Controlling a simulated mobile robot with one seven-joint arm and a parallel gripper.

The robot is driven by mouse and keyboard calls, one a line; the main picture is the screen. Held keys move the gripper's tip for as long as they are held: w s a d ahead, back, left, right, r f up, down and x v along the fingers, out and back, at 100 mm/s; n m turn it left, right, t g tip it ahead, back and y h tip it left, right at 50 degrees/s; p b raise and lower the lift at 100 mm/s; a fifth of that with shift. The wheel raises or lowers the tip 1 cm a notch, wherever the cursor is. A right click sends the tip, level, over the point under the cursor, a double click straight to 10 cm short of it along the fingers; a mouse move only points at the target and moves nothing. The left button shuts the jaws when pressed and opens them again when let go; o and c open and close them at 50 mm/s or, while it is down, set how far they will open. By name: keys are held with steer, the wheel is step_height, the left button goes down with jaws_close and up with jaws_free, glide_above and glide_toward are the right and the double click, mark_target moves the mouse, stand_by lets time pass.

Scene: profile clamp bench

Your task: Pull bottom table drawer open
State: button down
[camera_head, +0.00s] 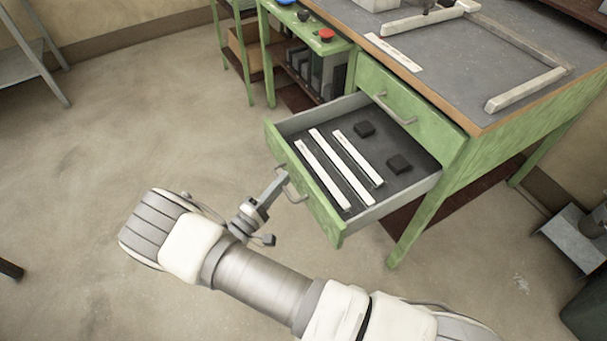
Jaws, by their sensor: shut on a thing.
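The bottom drawer (305,196) of the green table is pulled well out below the closed top drawer (412,101).
The tabletop (450,65) carries a white strip (393,53) and pale profile bars (527,88). A green side stand (318,42) with a red button (327,35) is behind the drawer. The floor (110,130) left of the drawer is clear.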

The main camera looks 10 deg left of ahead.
steer(key=shift+s+a+b, duration=0.2)
steer(key=shift+s+a, duration=0.4)
steer(key=shift+a, duration=0.25)
steer(key=shift+s+a+b, duration=0.2)
steer(key=shift+s+a, duration=0.4)
steer(key=shift+a, duration=0.25)
steer(key=c, duration=0.9)
jaws_free()
steer(key=p+v, duration=0.1)
steer(key=v, duration=1.6)
steer(key=shift+s+a, duration=0.15)
steer(key=shift+s, duration=0.05)
